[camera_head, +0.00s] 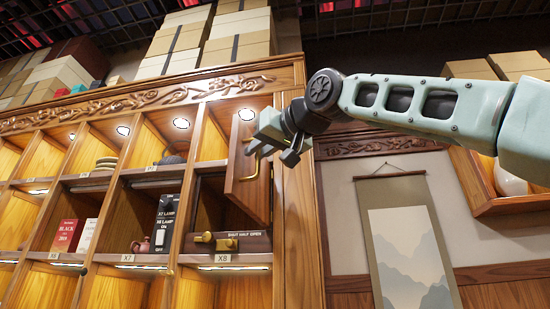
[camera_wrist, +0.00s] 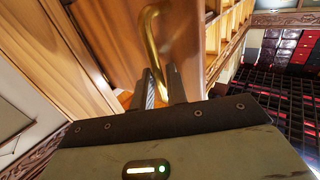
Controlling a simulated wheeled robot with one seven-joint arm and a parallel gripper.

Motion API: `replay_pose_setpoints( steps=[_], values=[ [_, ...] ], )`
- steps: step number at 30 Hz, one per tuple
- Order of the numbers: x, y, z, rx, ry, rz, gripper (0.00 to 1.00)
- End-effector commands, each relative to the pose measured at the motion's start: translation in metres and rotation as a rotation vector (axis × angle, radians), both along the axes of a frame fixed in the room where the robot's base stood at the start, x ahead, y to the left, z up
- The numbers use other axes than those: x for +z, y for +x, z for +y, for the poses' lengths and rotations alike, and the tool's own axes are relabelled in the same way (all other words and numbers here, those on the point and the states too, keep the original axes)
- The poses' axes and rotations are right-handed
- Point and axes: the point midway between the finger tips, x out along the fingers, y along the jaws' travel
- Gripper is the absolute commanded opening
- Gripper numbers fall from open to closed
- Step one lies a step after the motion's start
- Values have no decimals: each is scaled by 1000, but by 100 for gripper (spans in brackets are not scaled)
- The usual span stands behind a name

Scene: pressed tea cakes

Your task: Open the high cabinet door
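The high cabinet door (camera_head: 259,190) is a wooden panel at the upper right end of the shelf cabinet. It stands swung out at an angle from its compartment. Its curved brass handle (camera_head: 243,155) is partly covered by my gripper (camera_head: 268,148) in the head view. In the wrist view, the handle (camera_wrist: 152,38) runs down the door (camera_wrist: 190,45) towards the fingers of my gripper (camera_wrist: 163,82). The two fingers are close together with a narrow gap. The handle's lower end is at this gap; whether they clamp it is unclear.
The cabinet (camera_head: 290,235) holds a dark box (camera_head: 165,222), a small teapot (camera_head: 141,246) and a red-and-white box (camera_head: 64,236). Below the door is a dark plaque with a brass latch (camera_head: 215,241). A hanging scroll (camera_head: 408,245) and a wall shelf (camera_head: 495,207) are at right.

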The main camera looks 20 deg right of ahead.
Motion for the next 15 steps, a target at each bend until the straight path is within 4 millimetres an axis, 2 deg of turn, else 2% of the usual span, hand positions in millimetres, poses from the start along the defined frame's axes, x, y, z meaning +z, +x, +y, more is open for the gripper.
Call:
replay_pose_setpoints(
  steps=[5, 15],
  values=[
    [-2, -24, -8, 0, 2, -4, 15],
    [-2, -100, -30, -1, 2, -5, 15]
  ],
)
